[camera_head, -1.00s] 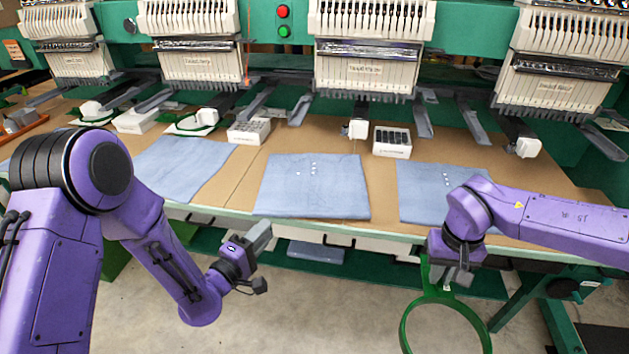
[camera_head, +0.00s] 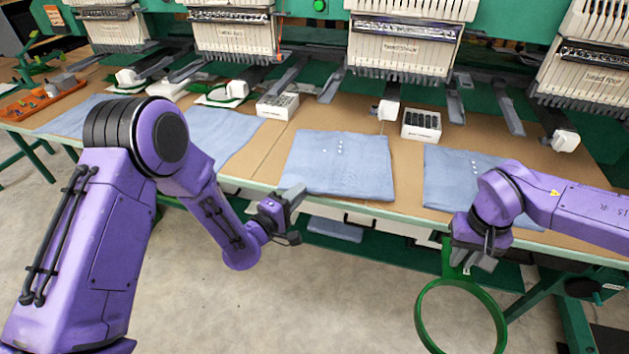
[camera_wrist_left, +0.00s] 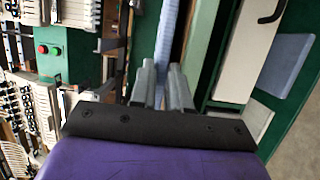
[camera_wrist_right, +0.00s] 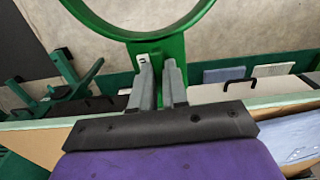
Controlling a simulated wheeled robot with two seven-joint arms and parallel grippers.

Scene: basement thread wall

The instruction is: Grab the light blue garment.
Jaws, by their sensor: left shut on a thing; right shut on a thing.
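A light blue garment (camera_head: 340,165) with small white dots lies flat on the table, near its front edge, in the middle of the head view. My left gripper (camera_head: 297,194) is at this garment's front left part, at the table edge. In the left wrist view, its fingers (camera_wrist_left: 163,78) are shut on a thin light blue strip (camera_wrist_left: 169,40), the garment seen edge-on. My right gripper (camera_head: 463,262) is shut on the green hoop (camera_head: 418,318), which hangs below it in front of the table. The right wrist view shows the hoop (camera_wrist_right: 174,45) between the fingers.
Similar blue cloths lie to the left (camera_head: 222,138) and right (camera_head: 440,170); my right arm partly covers the right one. White machine heads (camera_head: 400,45) line the back. Small boxes (camera_head: 422,124) stand behind the cloths. An orange tray (camera_head: 40,100) is at far left.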

